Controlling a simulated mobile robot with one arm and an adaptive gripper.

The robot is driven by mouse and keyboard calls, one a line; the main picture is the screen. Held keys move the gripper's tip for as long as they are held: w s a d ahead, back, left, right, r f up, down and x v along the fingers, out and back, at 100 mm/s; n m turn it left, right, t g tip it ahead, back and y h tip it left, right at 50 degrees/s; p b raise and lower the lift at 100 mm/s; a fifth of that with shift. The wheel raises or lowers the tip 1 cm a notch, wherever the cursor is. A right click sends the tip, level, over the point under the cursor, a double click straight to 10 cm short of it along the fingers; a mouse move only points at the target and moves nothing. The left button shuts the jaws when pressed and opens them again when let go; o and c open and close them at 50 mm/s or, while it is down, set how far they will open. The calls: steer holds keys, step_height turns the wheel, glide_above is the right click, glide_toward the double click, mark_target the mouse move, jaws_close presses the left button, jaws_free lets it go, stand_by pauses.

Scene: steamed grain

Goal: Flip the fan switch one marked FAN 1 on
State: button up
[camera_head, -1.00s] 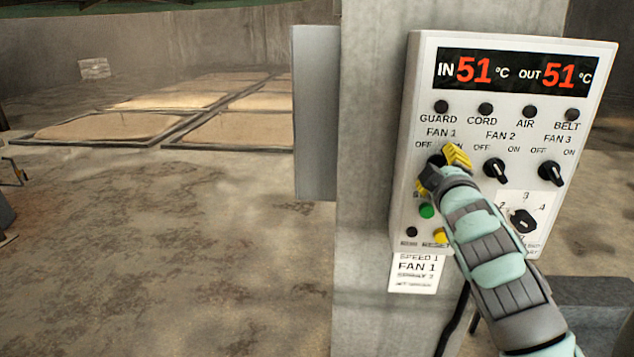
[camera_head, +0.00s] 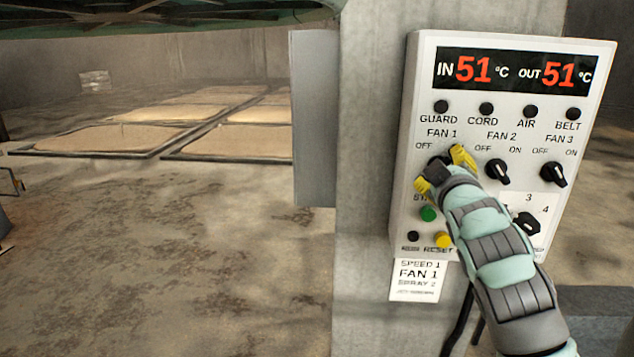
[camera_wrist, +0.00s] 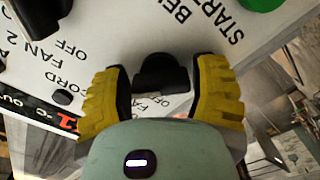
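The white control panel (camera_head: 408,150) on the concrete pillar carries the FAN 1 switch, a black rotary knob (camera_head: 438,161) under the FAN 1 label, largely hidden by my gripper (camera_head: 447,171). In the wrist view the knob (camera_wrist: 162,75) sits between the two yellow fingers of my gripper (camera_wrist: 158,88). The fingers are spread around the knob, with a small gap on the left; I cannot tell whether the right finger touches it. The FAN 1 OFF label shows, but its ON label is covered. The knob's pointer direction is hidden.
The FAN 2 knob (camera_head: 497,171) is close to the right of my gripper, with the FAN 3 knob (camera_head: 553,174) beyond. A green button (camera_head: 428,213) and a yellow RESET button (camera_head: 443,240) lie below. A grey box edge (camera_head: 315,120) stands left of the panel.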

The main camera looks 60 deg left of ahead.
mark_target(447, 113)
steer(key=o, duration=0.4)
steer(key=shift+r, duration=0.1)
step_height(447, 113, up, 10)
stand_by(0.5)
stand_by(0.5)
